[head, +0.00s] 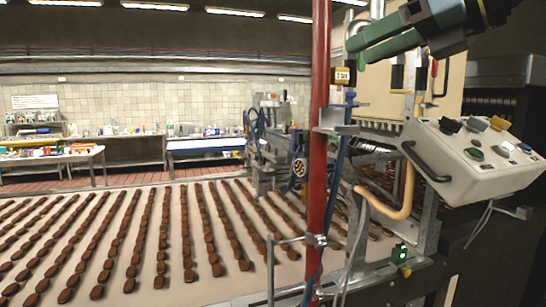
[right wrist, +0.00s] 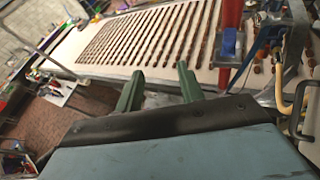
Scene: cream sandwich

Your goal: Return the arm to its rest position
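My right gripper (head: 357,50) is at the upper right of the head view, with its green fingers pointing left. In the right wrist view its two green fingers (right wrist: 158,82) stand apart with nothing between them, so it is open and empty. It is high up, in front of the machine frame and above the grey control box (head: 475,158) in the picture. My left gripper is in neither view.
A conveyor (head: 150,290) with rows of brown oval biscuits fills the lower left. A red post (head: 319,130) rises near the gripper. A yellow hose (head: 405,195) hangs below. Workbenches (head: 205,146) stand along the tiled back wall.

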